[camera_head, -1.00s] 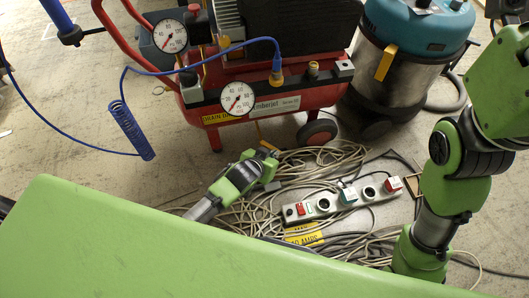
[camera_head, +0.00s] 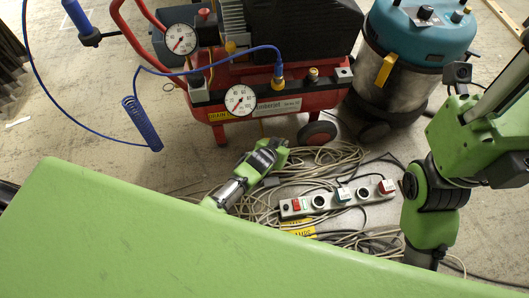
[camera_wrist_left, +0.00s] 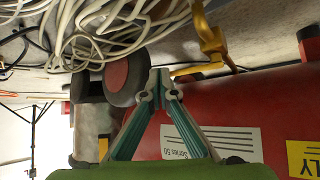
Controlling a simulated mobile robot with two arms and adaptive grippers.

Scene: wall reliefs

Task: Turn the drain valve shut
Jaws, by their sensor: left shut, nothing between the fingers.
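The drain valve shows in the left wrist view as a yellow handle (camera_wrist_left: 210,42) at the underside of the red compressor tank (camera_wrist_left: 240,100), which appears upside down there. I cannot make it out in the head view, where the red tank (camera_head: 290,101) carries a yellow drain label (camera_head: 218,116). My left gripper (camera_head: 279,149) is low in front of the tank, its fingers hard to make out. In the left wrist view its fingertips (camera_wrist_left: 160,76) are together and empty, beside the yellow handle and apart from it in the picture.
Tangled pale cables (camera_head: 330,160) and a power strip (camera_head: 338,198) lie on the floor near my left arm. A compressor wheel (camera_head: 317,133) is close by. A teal vacuum (camera_head: 420,40) stands right. My right arm occupies the right side.

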